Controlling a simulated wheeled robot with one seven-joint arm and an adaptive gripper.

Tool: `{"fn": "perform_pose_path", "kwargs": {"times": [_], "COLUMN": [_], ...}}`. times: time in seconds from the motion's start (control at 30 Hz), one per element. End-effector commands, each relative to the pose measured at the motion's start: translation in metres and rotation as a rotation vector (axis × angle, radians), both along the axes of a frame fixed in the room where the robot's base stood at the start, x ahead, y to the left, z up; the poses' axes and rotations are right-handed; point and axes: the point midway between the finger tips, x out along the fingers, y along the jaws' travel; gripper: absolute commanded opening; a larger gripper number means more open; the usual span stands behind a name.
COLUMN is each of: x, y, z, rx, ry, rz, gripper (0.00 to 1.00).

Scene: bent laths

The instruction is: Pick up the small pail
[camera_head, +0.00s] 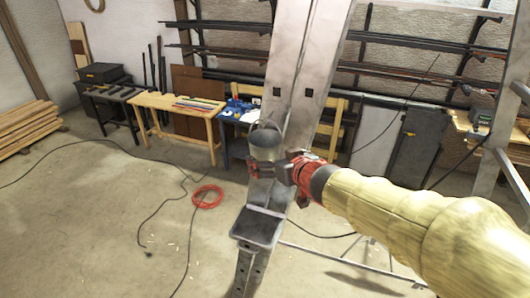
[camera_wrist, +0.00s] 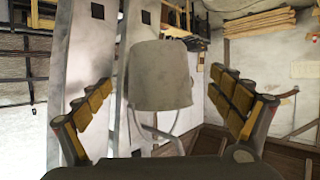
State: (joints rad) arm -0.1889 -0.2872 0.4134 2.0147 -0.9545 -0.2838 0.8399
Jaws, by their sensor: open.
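The small pail (camera_head: 266,146) is a grey metal pail in front of a tall steel upright, its handle arched above it in the head view. In the wrist view the pail (camera_wrist: 160,78) appears upside down, with its wire handle below it. My gripper (camera_head: 262,170) reaches in from the right at the pail's lower part. In the wrist view its padded fingers (camera_wrist: 158,88) are spread wide, one on each side of the pail, with a visible gap on both sides. What supports the pail is hidden by my gripper.
The steel upright (camera_head: 303,75) rises close behind the pail, and a metal ledge (camera_head: 262,226) juts out below it. A wooden workbench (camera_head: 180,104) and wall racks stand behind. A red cable coil (camera_head: 207,196) and dark cables lie on the floor. Open floor is at left.

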Motion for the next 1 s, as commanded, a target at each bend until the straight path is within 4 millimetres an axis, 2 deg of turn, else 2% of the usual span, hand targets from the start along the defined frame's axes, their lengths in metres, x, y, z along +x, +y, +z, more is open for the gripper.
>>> {"fn": "perform_pose_path", "kwargs": {"times": [0.43,0.7,1.0], "x": [0.046,0.048,0.048], "y": [0.02,0.021,0.021], "z": [-0.019,-0.019,-0.019], "rx": [-0.002,-0.003,-0.002], "ry": [0.0,0.0,0.0], "rz": [-0.001,-0.001,-0.001], "gripper": [0.93,0.93,0.77]}}
